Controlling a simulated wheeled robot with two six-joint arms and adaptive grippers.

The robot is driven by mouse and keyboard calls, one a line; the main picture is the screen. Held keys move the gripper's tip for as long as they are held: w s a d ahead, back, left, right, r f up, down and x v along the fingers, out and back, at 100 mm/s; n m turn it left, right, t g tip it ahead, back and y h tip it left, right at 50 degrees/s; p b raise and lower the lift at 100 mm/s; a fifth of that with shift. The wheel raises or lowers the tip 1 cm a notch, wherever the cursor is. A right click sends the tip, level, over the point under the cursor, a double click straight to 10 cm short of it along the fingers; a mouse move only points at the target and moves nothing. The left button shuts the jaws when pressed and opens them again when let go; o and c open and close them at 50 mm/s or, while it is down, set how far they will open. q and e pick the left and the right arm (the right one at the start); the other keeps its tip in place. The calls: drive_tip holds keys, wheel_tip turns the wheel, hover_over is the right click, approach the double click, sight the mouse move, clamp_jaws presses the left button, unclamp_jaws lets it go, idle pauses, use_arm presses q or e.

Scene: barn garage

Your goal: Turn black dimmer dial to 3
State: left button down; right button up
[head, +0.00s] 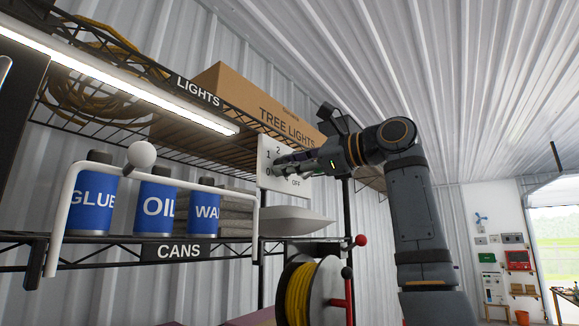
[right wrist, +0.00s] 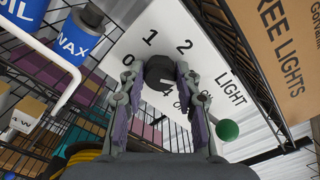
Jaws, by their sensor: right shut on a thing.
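The black dimmer dial (right wrist: 160,71) sits on a white panel (right wrist: 205,62) in the right wrist view, with 1 and 2 printed above it and LIGHT to its right. My right gripper (right wrist: 157,76) has a finger on each side of the dial and is shut on it. In the head view, the panel (head: 264,153) hangs at the shelf's right end, showing 0, 1, 2 and OFF. My right gripper (head: 279,166) reaches it from the right there and hides the dial. The mark the dial points to cannot be read clearly. My left gripper is not in view.
A wire shelf carries a TREE LIGHTS box (head: 262,105) above the panel. Blue cans (head: 155,208) stand to the left behind a white bar (head: 65,215). A yellow reel (head: 300,290) is below. A green ball (right wrist: 228,129) is near the right finger.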

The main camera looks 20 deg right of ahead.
drive_tip(key=shift+w+f, duration=0.1)
drive_tip(key=shift+f, duration=0.1)
idle(0.3)
drive_tip(key=o, duration=1.2)
drive_tip(key=shift+c, duration=0.2)
drive_tip(key=shift+r, duration=0.15)
drive_tip(key=v, duration=1.2)
